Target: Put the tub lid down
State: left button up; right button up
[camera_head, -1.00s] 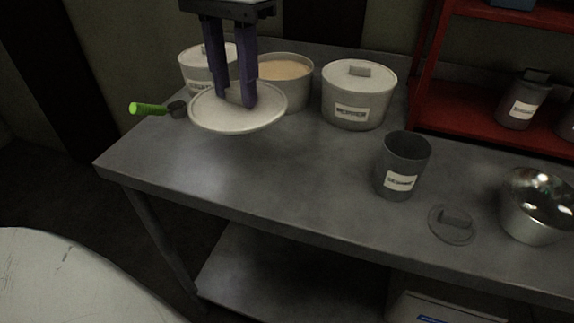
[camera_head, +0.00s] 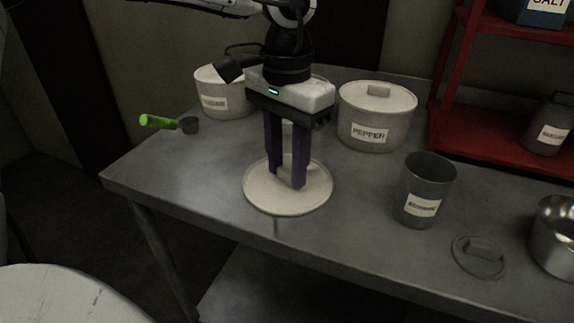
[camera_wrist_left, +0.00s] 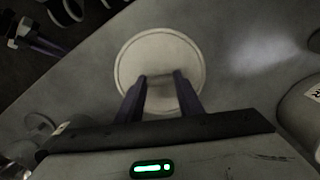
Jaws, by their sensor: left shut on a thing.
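The tub lid (camera_head: 258,199) is a pale round disc, lying roughly level over the front left part of the grey metal table. My left gripper (camera_head: 286,181) points down from above and is shut on the lid's handle. In the left wrist view the lid (camera_wrist_left: 133,62) sits below the two purple fingers, with its bar handle between them. I cannot tell whether the lid touches the table or hangs just above it. What seems to be part of my right gripper (camera_wrist_left: 40,38) shows small at the wrist view's upper left; its jaws are unclear.
A lidded pepper pot (camera_head: 372,134) and another labelled pot (camera_head: 222,104) stand behind; a pot between them is mostly hidden. A green-handled scoop (camera_head: 160,122) lies left. Right are a dark canister (camera_head: 428,188), its small lid (camera_head: 478,262) and a metal bowl (camera_head: 555,240). Table (camera_head: 190,180) around the lid is clear.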

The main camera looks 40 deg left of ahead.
aim_at(287, 172)
jog(key=shift+a+r, duration=0.1)
jog(key=shift+r, duration=0.05)
pick_arm(q)
jog(key=o, duration=1)
jog(key=shift+f, duration=0.1)
jog(key=shift+c, duration=0.2)
jog(key=shift+o, duration=0.4)
pick_arm(e)
jog(key=shift+w, duration=0.1)
jog(key=shift+w+r, duration=0.1)
jog(key=shift+r, duration=0.05)
pick_arm(q)
notch_tip(287, 172, up, 12)
jog(key=p, duration=0.2)
jog(key=shift+p, duration=0.4)
pick_arm(e)
jog(key=shift+d+r, duration=0.3)
jog(key=shift+d, duration=0.05)
